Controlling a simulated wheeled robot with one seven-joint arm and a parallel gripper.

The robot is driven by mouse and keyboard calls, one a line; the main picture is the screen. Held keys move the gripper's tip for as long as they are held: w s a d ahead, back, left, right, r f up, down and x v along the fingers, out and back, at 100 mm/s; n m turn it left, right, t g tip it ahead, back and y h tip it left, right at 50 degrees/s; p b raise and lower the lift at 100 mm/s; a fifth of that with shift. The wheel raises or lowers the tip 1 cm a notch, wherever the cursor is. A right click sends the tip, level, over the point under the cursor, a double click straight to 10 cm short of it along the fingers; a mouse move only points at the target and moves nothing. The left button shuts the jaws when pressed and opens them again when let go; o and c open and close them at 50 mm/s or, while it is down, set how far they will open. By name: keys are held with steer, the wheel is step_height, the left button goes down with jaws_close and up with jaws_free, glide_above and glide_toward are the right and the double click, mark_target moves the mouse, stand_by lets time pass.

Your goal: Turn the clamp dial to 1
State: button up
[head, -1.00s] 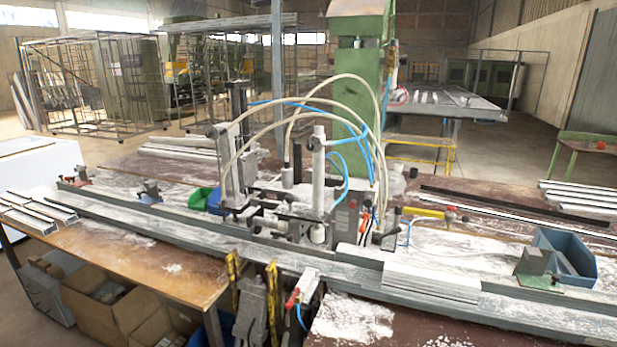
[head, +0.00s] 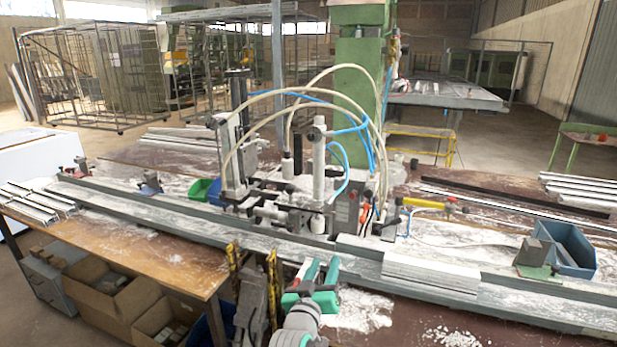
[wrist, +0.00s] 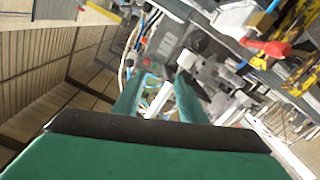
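The clamp unit (head: 318,180) stands in the middle of the long bench, with upright cylinders, hoses and a grey control box (head: 346,208) at its right. I cannot make out a dial with numbers in the head view. In the wrist view a dark round knob (wrist: 198,42) sits on a grey block ahead of the fingers; I cannot tell if it is the clamp dial. My gripper (head: 322,266) is at the front edge of the bench, below and in front of the clamp unit. Its two green fingers are apart, also in the wrist view (wrist: 157,94), and grip nothing visible.
A red-handled lever (wrist: 265,48) is right of the fingers in the wrist view. White profiles (head: 432,270) lie on the rail to the right. Yellow-black posts (head: 272,285) stand left of my gripper. Hoses (head: 300,95) arch over the clamp. A blue bin (head: 572,250) stands far right.

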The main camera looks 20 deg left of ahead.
steer(key=w+a+r+m, duration=0.1)
steer(key=w+a+r, duration=0.15)
steer(key=r, duration=0.55)
steer(key=w+a+r, duration=0.2)
steer(key=a+r, duration=0.2)
steer(key=r, duration=0.4)
steer(key=m+h, duration=0.1)
steer(key=m, duration=0.1)
glide_toward(311, 137)
steer(key=w, duration=0.8)
steer(key=shift+w+d, duration=0.1)
steer(key=shift+w, duration=0.2)
jaws_close()
